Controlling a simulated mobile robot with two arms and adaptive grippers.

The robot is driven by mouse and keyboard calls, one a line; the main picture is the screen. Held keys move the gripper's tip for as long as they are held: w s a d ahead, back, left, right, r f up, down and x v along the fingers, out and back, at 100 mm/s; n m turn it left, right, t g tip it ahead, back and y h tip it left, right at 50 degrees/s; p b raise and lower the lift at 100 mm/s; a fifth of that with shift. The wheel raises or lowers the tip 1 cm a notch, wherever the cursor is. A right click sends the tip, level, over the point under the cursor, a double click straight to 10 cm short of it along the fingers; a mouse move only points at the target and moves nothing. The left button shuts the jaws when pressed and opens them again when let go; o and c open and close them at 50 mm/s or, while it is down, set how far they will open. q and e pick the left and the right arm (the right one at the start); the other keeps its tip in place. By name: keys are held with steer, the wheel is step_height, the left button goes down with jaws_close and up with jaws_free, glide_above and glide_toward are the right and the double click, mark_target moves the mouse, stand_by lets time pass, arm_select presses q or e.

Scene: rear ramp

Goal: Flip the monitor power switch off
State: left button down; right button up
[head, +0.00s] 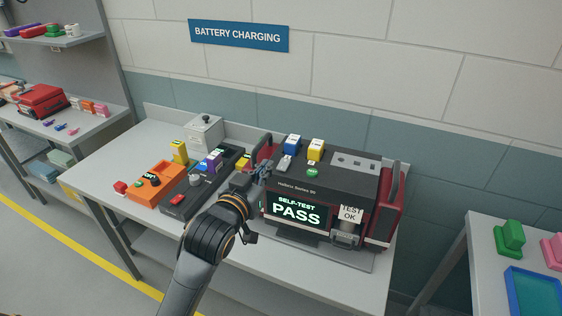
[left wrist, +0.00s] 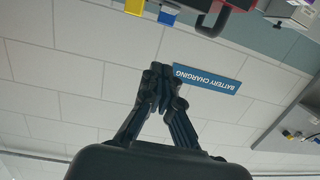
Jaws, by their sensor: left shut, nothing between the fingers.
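The monitor (head: 345,180) is a dark, red-sided unit on the grey bench. Its lit screen (head: 297,209) reads "SELF-TEST PASS". In the left wrist view my shut fingers (left wrist: 160,76) point at the wall. My right gripper is not in view.
Left of the monitor, an orange unit (head: 154,181) and a dark charger (head: 184,203) stand on the bench. Blue (head: 293,144) and yellow (head: 316,149) blocks stand on the monitor.

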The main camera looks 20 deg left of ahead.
arm_select(q)
steer(key=p, duration=0.3)
glide_above(281, 167)
steer(key=shift+s+d+f, duration=0.1)
steer(key=shift+s+f, duration=0.15)
steer(key=shift+f, duration=0.3)
step_height(281, 167, down, 3)
steer(key=shift+w+r+p, duration=0.1)
steer(key=shift+p, duration=0.35)
steer(key=shift+f, duration=0.7)
steer(key=shift+w+f, duration=0.1)
